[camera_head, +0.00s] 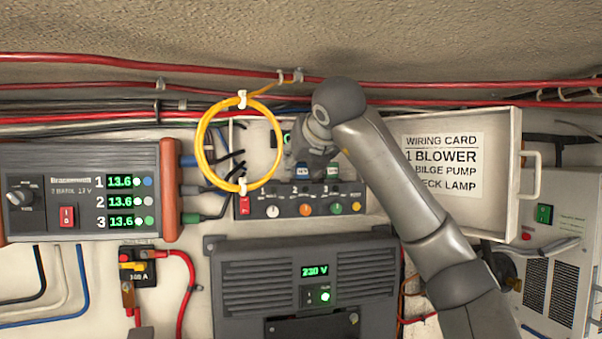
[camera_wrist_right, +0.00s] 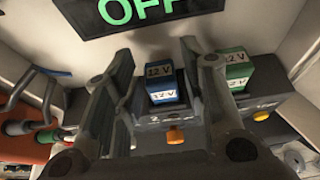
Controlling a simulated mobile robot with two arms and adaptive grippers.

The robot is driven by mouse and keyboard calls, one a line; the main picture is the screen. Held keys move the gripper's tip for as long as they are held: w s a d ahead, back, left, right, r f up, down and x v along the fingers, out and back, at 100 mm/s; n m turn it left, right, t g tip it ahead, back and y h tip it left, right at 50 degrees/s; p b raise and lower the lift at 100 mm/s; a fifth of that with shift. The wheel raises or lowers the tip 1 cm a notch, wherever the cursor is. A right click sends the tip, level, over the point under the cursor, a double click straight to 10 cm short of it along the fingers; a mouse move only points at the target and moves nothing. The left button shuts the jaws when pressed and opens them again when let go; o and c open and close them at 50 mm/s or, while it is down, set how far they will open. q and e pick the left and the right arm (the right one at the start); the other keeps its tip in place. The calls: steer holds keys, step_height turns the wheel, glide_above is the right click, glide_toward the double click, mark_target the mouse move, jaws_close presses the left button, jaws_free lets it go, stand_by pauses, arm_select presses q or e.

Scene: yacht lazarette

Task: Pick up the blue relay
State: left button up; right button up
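The blue relay (camera_wrist_right: 163,88), marked 12 V, sits upright on a dark relay panel in the right wrist view. It also shows in the head view (camera_head: 302,171), partly hidden by my right gripper. My right gripper (camera_head: 311,155) is in front of the panel. In the right wrist view my right gripper (camera_wrist_right: 158,65) has its fingers apart, one on each side of the blue relay, with a gap at the left finger. I cannot tell whether the right finger touches it. My left gripper is in neither view.
A green relay (camera_wrist_right: 235,70) stands just right of the right finger. A yellow cable coil (camera_head: 203,150) hangs left of the panel. An open door with a wiring card (camera_head: 443,165) is at the right. An OFF display (camera_wrist_right: 150,12) is behind the relays.

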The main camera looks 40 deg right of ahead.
steer(key=c, duration=0.6)
steer(key=shift+r+b, duration=0.4)
steer(key=shift+r, duration=0.05)
steer(key=shift+s+a+b, duration=0.2)
steer(key=shift+s+b, duration=0.1)
steer(key=shift+b, duration=0.1)
steer(key=s+a+b, duration=0.3)
steer(key=s, duration=0.3)
steer(key=s+a+f+b, duration=0.1)
steer(key=s+a+b, duration=0.2)
steer(key=s, duration=0.3)
steer(key=s+a+f+b, duration=0.1)
steer(key=s+a+b, duration=0.2)
steer(key=s, duration=0.3)
steer(key=shift+a, duration=0.5)
